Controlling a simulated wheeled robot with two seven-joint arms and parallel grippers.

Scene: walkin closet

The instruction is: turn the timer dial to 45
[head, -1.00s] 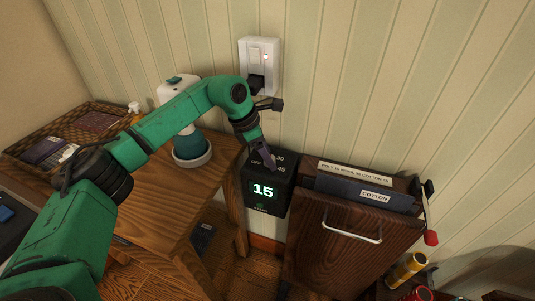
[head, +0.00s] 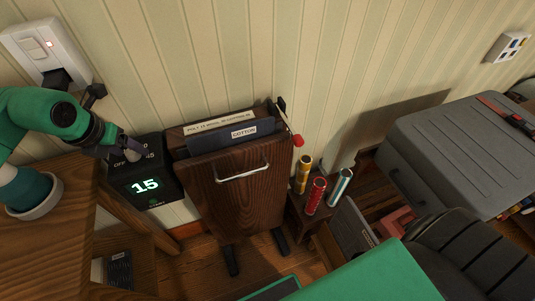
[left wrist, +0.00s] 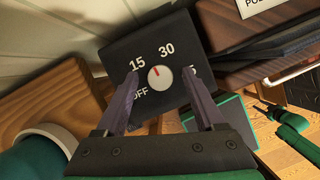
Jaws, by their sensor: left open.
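The timer (head: 146,186) is a black box beside the wooden table, and its lit display reads 15. In the left wrist view its top (left wrist: 187,43) carries the labels OFF, 15 and 30; another label at the right is mostly hidden by a finger. The pale round dial (left wrist: 160,78) has a red mark pointing up and slightly left, between 15 and 30. My left gripper (head: 132,149) is over the timer's top. In the left wrist view its open fingers (left wrist: 162,80) stand on either side of the dial, with gaps showing between.
A wall outlet (head: 44,50) with a black plug is above the timer. Several cans and a grey case (head: 460,150) are further right.

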